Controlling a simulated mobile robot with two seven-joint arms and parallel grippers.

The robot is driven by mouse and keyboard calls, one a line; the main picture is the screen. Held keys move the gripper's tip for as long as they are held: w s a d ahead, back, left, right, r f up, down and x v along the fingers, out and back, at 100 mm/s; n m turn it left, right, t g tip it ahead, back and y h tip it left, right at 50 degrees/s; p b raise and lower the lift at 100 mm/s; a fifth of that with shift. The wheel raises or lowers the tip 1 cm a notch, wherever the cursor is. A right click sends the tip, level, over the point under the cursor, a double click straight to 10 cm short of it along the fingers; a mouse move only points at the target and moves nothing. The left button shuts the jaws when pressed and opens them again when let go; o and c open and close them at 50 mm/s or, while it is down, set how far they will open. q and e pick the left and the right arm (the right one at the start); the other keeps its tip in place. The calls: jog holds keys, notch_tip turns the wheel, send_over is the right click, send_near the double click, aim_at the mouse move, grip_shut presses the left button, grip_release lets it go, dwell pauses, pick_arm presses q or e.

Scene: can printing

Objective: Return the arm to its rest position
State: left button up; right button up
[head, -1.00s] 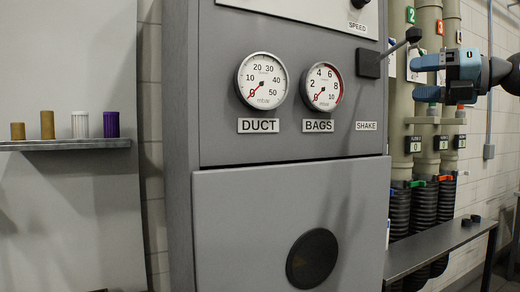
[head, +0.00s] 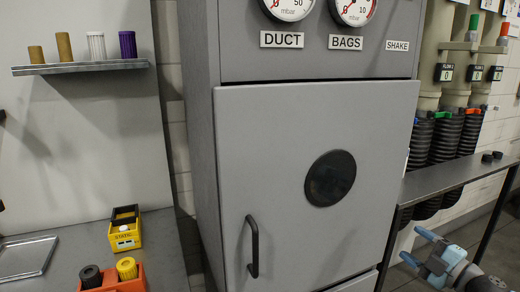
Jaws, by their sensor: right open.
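My right gripper (head: 414,247) is at the lower right of the head view, low in front of the grey bench and the floor. It is blue and grey, its two fingers are apart, and nothing is between them. The arm runs from it off the bottom right corner. My left gripper and arm are not in view.
A grey cabinet (head: 280,130) with a black door handle (head: 252,247) fills the middle. At left are a shelf (head: 80,68), a yellow box (head: 125,228), an orange holder (head: 128,284) and a tray (head: 27,257).

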jog(key=s+d+f+m+g+h, duration=0.2)
jog(key=s+f+m+g+h, duration=0.2)
jog(key=s+f, duration=1)
jog(key=s+d+f+m+g+h, duration=0.2)
jog(key=s+f+m+g+h, duration=0.15)
jog(key=s+f, duration=1.05)
jog(key=a+f+m+t+y, duration=0.15)
jog(key=a+m, duration=0.85)
jog(key=a, duration=1.3)
pick_arm(q)
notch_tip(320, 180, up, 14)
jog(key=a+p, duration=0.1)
jog(key=p, duration=1.6)
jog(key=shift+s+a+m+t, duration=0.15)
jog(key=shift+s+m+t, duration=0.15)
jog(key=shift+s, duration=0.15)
pick_arm(e)
notch_tip(320, 180, up, 14)
jog(key=d+n, duration=0.1)
jog(key=shift+s+d+r+t, duration=0.25)
jog(key=shift+s+d+t, duration=0.05)
jog(key=shift+d+t, duration=0.1)
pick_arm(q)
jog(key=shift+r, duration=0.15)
